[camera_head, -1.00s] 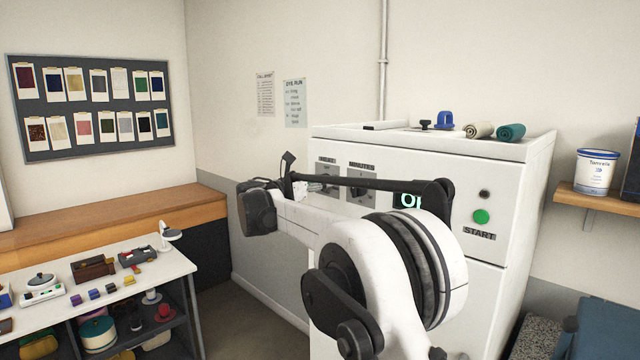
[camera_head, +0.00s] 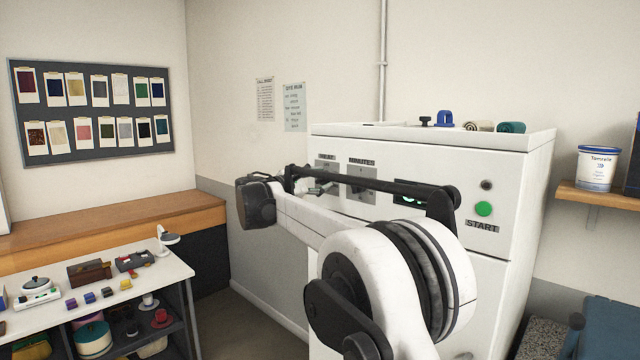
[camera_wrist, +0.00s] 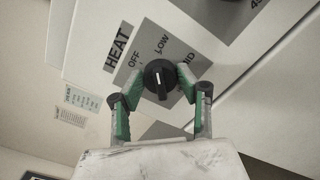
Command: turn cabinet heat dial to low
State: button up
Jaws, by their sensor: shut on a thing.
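The cabinet (camera_head: 420,155) is white, with a grey heat panel (camera_head: 326,166) at the left of its front. In the wrist view the heat dial (camera_wrist: 159,76) is a round black knob with a white mark running roughly up and down the picture, in line with the LOW label (camera_wrist: 162,43). OFF is left of LOW and MID is right of it. My gripper (camera_wrist: 160,80) has its green-padded fingers on both sides of the knob, shut on it. In the head view my arm partly hides the gripper (camera_head: 318,188) and the dial.
A minutes panel (camera_head: 361,180) is right of the heat panel, then a partly hidden display and a green start button (camera_head: 484,208). Rolled cloths (camera_head: 511,127) lie on the cabinet top. A table (camera_head: 165,285) with small items stands at left, apart from the arm.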

jog(key=shift+m, duration=1.1)
jog(key=o, duration=1.1)
jog(key=shift+o, duration=0.2)
jog(key=v, duration=1.2)
